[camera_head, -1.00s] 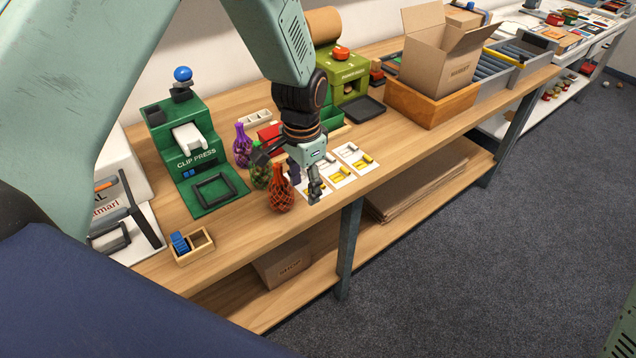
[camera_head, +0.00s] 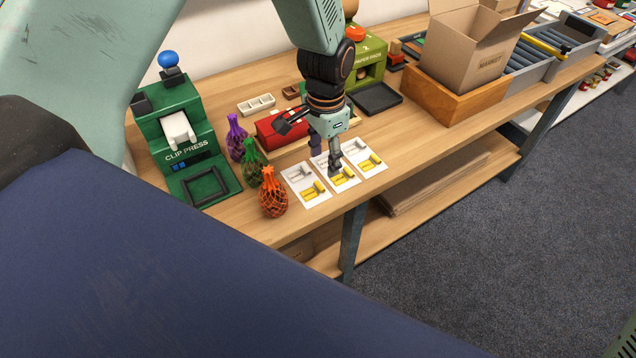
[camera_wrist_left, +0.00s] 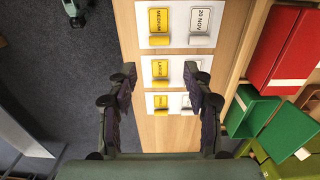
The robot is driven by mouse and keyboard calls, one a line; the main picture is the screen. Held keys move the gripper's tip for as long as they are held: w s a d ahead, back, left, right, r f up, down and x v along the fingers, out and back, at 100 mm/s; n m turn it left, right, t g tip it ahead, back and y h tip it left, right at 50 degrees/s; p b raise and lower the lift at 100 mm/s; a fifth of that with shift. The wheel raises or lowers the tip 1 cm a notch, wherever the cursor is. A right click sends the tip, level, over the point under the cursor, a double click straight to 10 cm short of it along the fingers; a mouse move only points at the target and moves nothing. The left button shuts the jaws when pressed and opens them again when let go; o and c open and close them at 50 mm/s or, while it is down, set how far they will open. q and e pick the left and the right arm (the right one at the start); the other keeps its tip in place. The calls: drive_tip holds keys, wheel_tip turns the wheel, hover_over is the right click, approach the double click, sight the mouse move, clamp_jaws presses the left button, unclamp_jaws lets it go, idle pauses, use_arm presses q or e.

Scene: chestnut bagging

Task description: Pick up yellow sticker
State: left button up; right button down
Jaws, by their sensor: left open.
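Three white cards with yellow stickers lie in a row near the table's front edge. The left card (camera_head: 297,174) is unobstructed, the middle card (camera_head: 348,184) is partly behind my gripper, and the right card (camera_head: 375,168) shows clearly. My left gripper (camera_head: 325,160) points down, open and empty, above the middle card. In the left wrist view its fingertips (camera_wrist_left: 160,73) stand apart on either side of the middle card's yellow sticker (camera_wrist_left: 160,68). A yellow sticker reading MEDIUM (camera_wrist_left: 159,20) lies above it, and another yellow sticker (camera_wrist_left: 161,102) lies below. My right gripper is out of view.
Purple (camera_head: 237,140), green (camera_head: 252,160) and orange (camera_head: 273,197) net bags stand left of the cards. A green clip press (camera_head: 180,135) is farther left. A red box (camera_head: 277,128) lies behind. A cardboard box (camera_head: 465,50) sits in a wooden crate at right.

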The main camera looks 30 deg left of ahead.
sight(318, 188)
use_arm(q)
drive_tip(key=s+f, duration=0.2)
drive_tip(key=f, duration=0.1)
drive_tip(key=shift+s, duration=0.1)
drive_tip(key=f, duration=0.3)
drive_tip(key=w+a+f, duration=0.1)
drive_tip(key=shift+f, duration=0.2)
drive_tip(key=shift+s+d+r, duration=0.2)
drive_tip(key=shift+s+r, duration=0.15)
drive_tip(key=shift+s, duration=0.05)
drive_tip(key=shift+c, duration=1.1)
drive_tip(key=shift+w+a+f, duration=0.15)
drive_tip(key=shift+w+f, duration=0.15)
drive_tip(key=shift+w, duration=0.05)
drive_tip(key=c, duration=0.4)
drive_tip(key=shift+s+r, duration=0.25)
drive_tip(key=shift+c, duration=0.7)
